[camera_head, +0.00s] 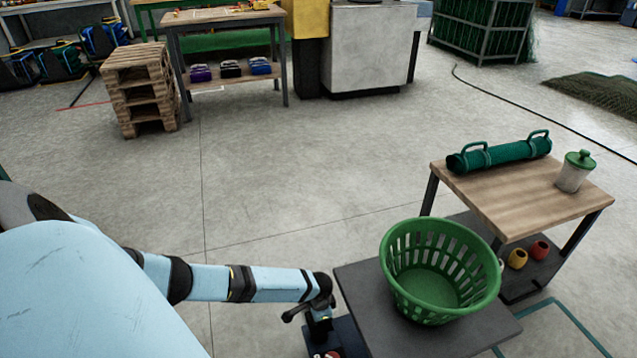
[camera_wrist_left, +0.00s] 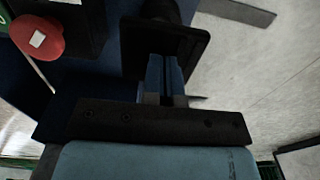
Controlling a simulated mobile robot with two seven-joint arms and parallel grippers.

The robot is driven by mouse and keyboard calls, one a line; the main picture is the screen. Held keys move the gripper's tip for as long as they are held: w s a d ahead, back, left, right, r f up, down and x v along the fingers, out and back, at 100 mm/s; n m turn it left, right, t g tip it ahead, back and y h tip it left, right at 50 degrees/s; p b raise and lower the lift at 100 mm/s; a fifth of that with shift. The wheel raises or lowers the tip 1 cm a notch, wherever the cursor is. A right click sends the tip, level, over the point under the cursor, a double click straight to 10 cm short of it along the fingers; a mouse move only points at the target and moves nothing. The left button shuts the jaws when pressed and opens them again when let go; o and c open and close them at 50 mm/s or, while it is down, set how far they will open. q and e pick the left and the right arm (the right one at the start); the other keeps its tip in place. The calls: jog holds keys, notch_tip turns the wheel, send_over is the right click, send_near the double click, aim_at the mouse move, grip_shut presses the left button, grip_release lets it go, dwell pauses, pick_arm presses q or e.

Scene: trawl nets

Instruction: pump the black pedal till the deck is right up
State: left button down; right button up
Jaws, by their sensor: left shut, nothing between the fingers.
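The lift's dark deck (camera_head: 365,290) carries a green basket (camera_head: 440,262) and stands low beside the wooden table. My left gripper (camera_head: 320,332) points down at the left side of the lift, shut and empty. In the left wrist view, its fingers (camera_wrist_left: 166,72) are over a black plate (camera_wrist_left: 192,42), which looks like the black pedal. I cannot tell whether they touch it. A red pedal or knob (camera_wrist_left: 35,40) with a white mark is at the upper left there. In the head view the black pedal is hidden by my gripper. My right gripper is not in view.
A wooden-topped table (camera_head: 510,190) at the right holds a green tube (camera_head: 500,153) and a lidded jar (camera_head: 574,172). Small pots (camera_head: 517,259) sit on its lower shelf. Stacked pallets (camera_head: 138,90) and a workbench (camera_head: 220,18) stand behind. The floor (camera_head: 270,165) between is clear.

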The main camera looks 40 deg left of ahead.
pick_arm(q)
jog(key=shift+f+b, duration=1.4)
jog(key=shift+f, duration=0.8)
notch_tip(320, 180, up, 5)
jog(key=p, duration=0.5)
jog(key=shift+f, duration=0.2)
jog(key=shift+f+b, duration=1.75)
jog(key=shift+f, duration=0.55)
notch_tip(320, 180, up, 5)
jog(key=p, duration=0.5)
jog(key=shift+f, duration=0.25)
